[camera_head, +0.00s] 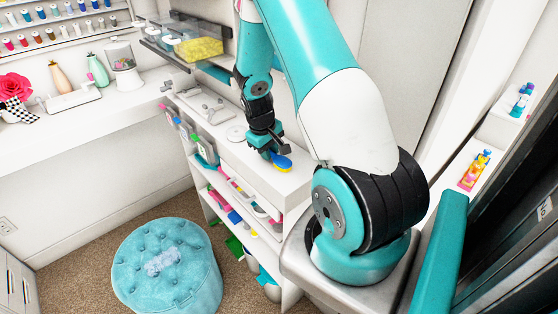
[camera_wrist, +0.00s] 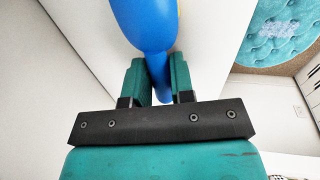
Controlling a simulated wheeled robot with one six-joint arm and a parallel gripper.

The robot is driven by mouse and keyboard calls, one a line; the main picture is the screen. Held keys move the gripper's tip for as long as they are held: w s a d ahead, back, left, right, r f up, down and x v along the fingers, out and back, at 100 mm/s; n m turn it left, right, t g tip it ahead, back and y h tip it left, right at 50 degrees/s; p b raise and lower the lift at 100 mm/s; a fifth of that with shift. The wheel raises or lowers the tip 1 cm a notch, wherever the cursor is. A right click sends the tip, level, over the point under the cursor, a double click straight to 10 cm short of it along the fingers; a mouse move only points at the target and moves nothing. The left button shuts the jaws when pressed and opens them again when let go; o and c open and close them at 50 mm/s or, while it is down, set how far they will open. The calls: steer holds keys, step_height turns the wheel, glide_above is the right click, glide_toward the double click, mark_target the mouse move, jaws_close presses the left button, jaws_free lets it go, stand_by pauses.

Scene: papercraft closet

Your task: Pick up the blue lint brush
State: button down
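The blue lint brush (camera_head: 282,162) is at the end of my gripper (camera_head: 268,148) in the head view, over the white top of the shelf unit. It has a blue body with a yellow part along its side. In the wrist view the wide blue head (camera_wrist: 146,22) is at the top, and the narrow handle runs down between the two teal fingers of my gripper (camera_wrist: 158,80). The fingers sit close on both sides of the handle and look shut on it. I cannot tell whether the brush touches the surface.
The white shelf unit (camera_head: 262,176) has lower shelves with colourful items. A blue tufted stool (camera_head: 168,268) stands on the carpet to the left. A white counter holds vases and a red flower.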

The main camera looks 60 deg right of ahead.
stand_by(0.4)
steer(key=shift+w+a+r+b, duration=0.1)
steer(key=shift+a+r+b, duration=0.1)
steer(key=shift+b, duration=0.35)
step_height(320, 180, up, 7)
steer(key=shift+f+b, duration=0.15)
steer(key=shift+b, duration=0.9)
steer(key=w+a+b, duration=0.2)
steer(key=a, duration=0.7)
steer(key=w+a+b, duration=0.2)
steer(key=a+b, duration=0.1)
steer(key=a, duration=0.7)
steer(key=shift+w, duration=0.25)
